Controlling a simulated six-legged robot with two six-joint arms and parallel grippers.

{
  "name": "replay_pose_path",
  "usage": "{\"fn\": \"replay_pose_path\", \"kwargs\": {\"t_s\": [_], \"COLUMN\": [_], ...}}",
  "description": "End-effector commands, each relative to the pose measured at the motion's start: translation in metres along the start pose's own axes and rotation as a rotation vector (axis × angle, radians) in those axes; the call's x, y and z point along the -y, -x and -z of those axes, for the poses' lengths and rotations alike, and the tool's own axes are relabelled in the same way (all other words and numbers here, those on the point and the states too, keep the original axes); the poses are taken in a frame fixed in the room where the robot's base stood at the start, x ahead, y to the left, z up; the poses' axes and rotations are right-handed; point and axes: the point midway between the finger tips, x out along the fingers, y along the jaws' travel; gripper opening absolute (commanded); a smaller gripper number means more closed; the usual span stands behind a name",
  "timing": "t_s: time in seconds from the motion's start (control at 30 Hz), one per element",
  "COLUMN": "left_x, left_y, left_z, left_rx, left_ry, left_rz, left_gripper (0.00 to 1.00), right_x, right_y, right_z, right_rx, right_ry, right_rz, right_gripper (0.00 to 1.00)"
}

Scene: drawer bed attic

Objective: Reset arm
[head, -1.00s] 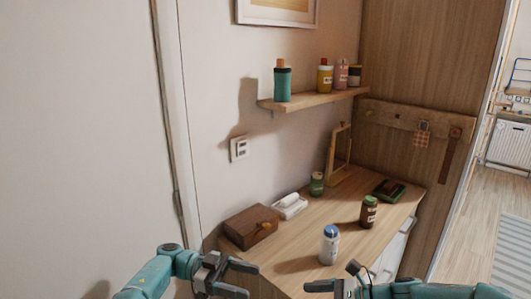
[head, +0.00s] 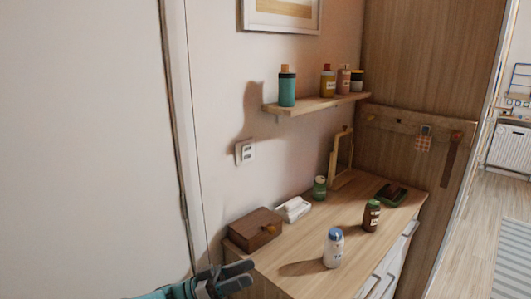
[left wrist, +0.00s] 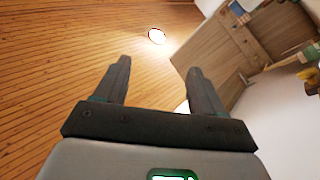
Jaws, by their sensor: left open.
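My left gripper (head: 237,275) is at the bottom of the head view, near the front left corner of the wooden dresser (head: 285,262). In the left wrist view its two dark fingers (left wrist: 158,66) are spread apart with nothing between them. Wooden floor or boards and a bright round light spot show beyond the fingers. My right gripper is out of view.
On the dresser are a brown box (head: 255,229), a white bottle with a blue cap (head: 333,249), a brown bottle (head: 371,216), a green jar (head: 319,188) and a green tray (head: 391,195). A wall shelf (head: 315,104) holds several bottles.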

Motion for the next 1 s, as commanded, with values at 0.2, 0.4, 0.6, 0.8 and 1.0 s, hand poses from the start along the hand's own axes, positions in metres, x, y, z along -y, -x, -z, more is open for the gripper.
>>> {"fn": "replay_pose_path", "kwargs": {"t_s": [0.2, 0.4, 0.6, 0.8, 1.0], "left_x": [0.041, 0.006, -0.103, -0.198, -0.211], "left_y": [0.045, 0.13, 0.187, 0.211, 0.213], "left_z": [-0.06, -0.192, -0.298, -0.344, -0.35], "left_rx": [-0.162, 0.056, 0.45, 0.797, 0.937], "left_ry": [0.221, 0.519, 0.813, 1.014, 0.985], "left_rz": [0.589, 1.168, 1.457, 1.502, 1.423], "left_gripper": [0.69, 0.69, 0.69, 0.69, 0.69], "right_x": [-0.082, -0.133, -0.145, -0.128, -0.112], "right_y": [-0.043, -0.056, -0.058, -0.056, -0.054], "right_z": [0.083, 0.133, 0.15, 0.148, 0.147], "right_rx": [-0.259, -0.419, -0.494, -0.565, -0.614], "right_ry": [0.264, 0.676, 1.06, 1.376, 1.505], "right_rz": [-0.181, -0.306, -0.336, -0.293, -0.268], "right_gripper": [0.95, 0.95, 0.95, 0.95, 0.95]}}
